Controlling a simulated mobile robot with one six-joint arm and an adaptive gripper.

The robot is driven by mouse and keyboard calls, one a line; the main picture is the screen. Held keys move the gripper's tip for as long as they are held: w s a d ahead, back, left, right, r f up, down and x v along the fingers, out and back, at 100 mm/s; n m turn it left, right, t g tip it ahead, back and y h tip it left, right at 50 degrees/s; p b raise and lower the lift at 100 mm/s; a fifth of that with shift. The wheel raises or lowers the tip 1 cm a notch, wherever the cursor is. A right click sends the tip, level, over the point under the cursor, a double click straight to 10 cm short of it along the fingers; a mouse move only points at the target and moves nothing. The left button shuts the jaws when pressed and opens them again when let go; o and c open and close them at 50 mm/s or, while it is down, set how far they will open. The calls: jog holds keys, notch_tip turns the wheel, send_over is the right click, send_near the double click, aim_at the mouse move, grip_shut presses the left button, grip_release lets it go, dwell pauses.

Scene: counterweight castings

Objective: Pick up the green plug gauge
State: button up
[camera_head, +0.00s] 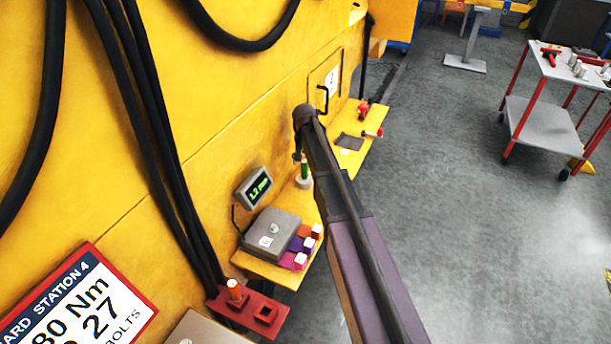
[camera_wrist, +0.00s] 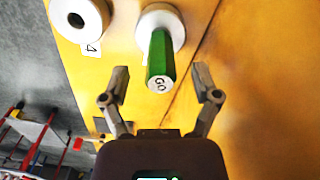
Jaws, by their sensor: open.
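The green plug gauge (camera_wrist: 160,58) stands out toward the camera in the wrist view, with "GO" on its end face and a pale round base (camera_wrist: 174,18) behind it. In the head view the green gauge (camera_head: 305,168) is upright on the yellow ledge, close to my arm's end. My gripper (camera_wrist: 162,78) is open, with one finger on each side of the gauge's "GO" end. The fingers look apart from it. In the head view my gripper (camera_head: 298,156) is mostly hidden by the arm.
A white ring (camera_wrist: 80,14) with a "4" tag beside it lies near the gauge. A yellow wall (camera_head: 220,110) borders the ledge. A trolley (camera_head: 540,125) stands right; the floor between is clear.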

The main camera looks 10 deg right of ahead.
aim_at(305, 173)
jog(key=shift+f+b, duration=0.95)
jog(key=shift+f, duration=0.3)
grip_shut()
